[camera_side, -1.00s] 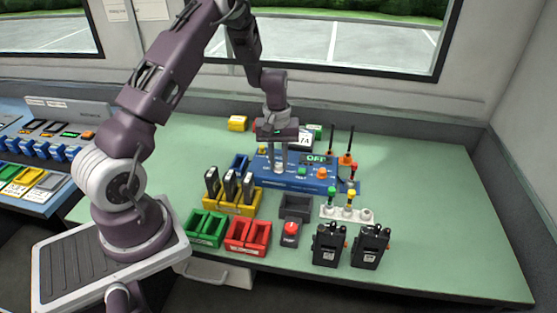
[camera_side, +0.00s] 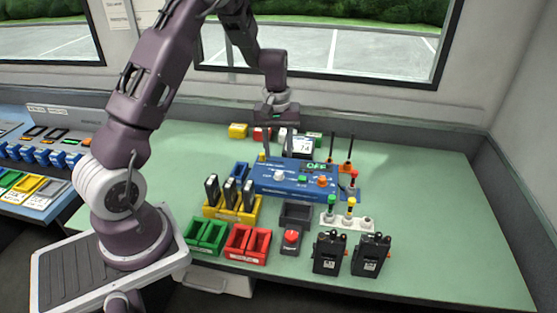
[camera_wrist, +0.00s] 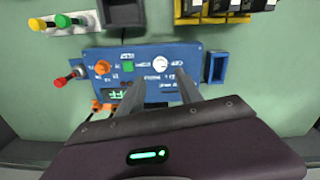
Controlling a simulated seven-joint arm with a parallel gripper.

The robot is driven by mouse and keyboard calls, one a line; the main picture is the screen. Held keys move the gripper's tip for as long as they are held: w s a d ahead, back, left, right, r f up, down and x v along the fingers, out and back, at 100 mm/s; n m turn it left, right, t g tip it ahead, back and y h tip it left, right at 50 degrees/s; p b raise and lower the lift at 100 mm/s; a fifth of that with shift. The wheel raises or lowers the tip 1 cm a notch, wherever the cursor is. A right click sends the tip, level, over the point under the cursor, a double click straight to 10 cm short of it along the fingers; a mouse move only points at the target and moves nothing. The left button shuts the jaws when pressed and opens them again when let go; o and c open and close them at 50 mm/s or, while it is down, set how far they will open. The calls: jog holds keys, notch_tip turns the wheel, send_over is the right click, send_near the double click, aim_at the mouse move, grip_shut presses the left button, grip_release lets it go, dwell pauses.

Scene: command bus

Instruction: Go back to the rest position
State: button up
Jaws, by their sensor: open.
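My gripper (camera_side: 279,143) is open and empty, in the air above the back part of the blue control panel (camera_side: 262,180). In the wrist view its two fingers (camera_wrist: 155,90) reach out apart over the same blue panel (camera_wrist: 180,58). The panel has a white knob (camera_wrist: 159,64), a green button (camera_wrist: 128,66), an orange knob (camera_wrist: 102,67) and a green-lit display (camera_wrist: 117,94), which reads OFF in the side view. Nothing is between the fingers.
A yellow rack (camera_side: 232,209) with several black devices stands left of the panel. Green bins (camera_side: 205,236), red bins (camera_side: 248,244), a red button box (camera_side: 291,241) and two black radios (camera_side: 329,252) stand in front. The table's right side (camera_side: 440,220) is clear.

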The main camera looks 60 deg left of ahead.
jog(key=shift+r, duration=0.15)
jog(key=s+d+r+m+t, duration=0.1)
jog(key=s+d+r+m, duration=0.2)
jog(key=s+d+r, duration=0.45)
jog(key=s+d+r+m+t, duration=0.25)
jog(key=d+r, duration=0.25)
jog(key=r, duration=0.5)
jog(key=s+d+r+m+t, duration=0.1)
jog(key=s+d+m, duration=0.1)
jog(key=s, duration=0.5)
jog(key=s+d+r+m, duration=0.1)
jog(key=s+d+m, duration=0.2)
jog(key=s, duration=0.4)
jog(key=shift+s+d+r+t, duration=0.15)
jog(key=shift+d+r+t, duration=0.15)
jog(key=shift+r+t, duration=0.1)
jog(key=shift+m, duration=0.25)
